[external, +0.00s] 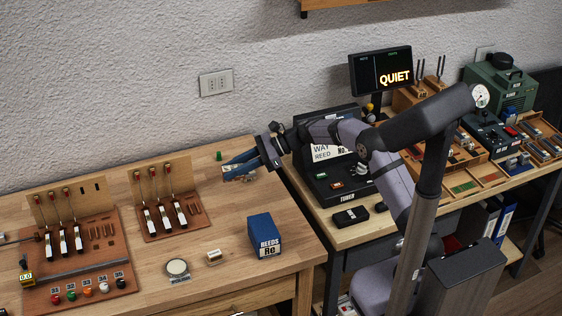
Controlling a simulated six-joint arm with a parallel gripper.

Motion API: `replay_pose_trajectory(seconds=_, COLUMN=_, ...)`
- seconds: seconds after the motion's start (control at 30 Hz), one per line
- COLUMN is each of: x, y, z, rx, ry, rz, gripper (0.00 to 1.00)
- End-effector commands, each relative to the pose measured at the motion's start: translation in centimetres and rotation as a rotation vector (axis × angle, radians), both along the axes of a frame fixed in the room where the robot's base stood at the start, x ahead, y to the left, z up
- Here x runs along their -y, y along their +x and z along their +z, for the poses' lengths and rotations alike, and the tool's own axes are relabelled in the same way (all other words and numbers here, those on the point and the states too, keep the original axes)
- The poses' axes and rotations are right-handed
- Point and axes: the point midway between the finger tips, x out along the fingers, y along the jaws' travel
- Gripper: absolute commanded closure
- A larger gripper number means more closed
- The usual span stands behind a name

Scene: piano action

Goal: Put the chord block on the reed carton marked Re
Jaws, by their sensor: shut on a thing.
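The reed carton marked Re (264,236) is a dark blue box with a white label reading REEDS Re. It stands upright near the front right of the wooden bench, with a clear top. My gripper (231,169) is over the back right part of the bench, behind and left of the carton. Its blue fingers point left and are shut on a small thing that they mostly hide. I take it for the chord block; pale bits show below the fingers, but I cannot tell whether they belong to it. A small green piece (219,156) shows just beyond the fingertips.
A small tan and white block (214,257) and a round dish (177,268) lie left of the carton. Two brown boards with key models (168,208) stand farther left. The black tuner (335,180) is on the right-hand bench. Bare wood lies between gripper and carton.

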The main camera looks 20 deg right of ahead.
Motion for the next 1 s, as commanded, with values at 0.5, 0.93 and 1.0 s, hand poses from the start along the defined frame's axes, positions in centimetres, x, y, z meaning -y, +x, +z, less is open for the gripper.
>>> replay_pose_trajectory(seconds=0.5, x=-0.3, y=-4.2, z=14.1, rx=0.002, ry=0.002, rz=0.017, gripper=0.98)
replay_pose_trajectory(seconds=0.93, x=1.2, y=-14.1, z=12.2, rx=-0.002, ry=0.0, rz=0.047, gripper=0.98)
replay_pose_trajectory(seconds=1.0, x=1.4, y=-15.6, z=11.0, rx=-0.002, ry=0.0, rz=0.055, gripper=0.98)
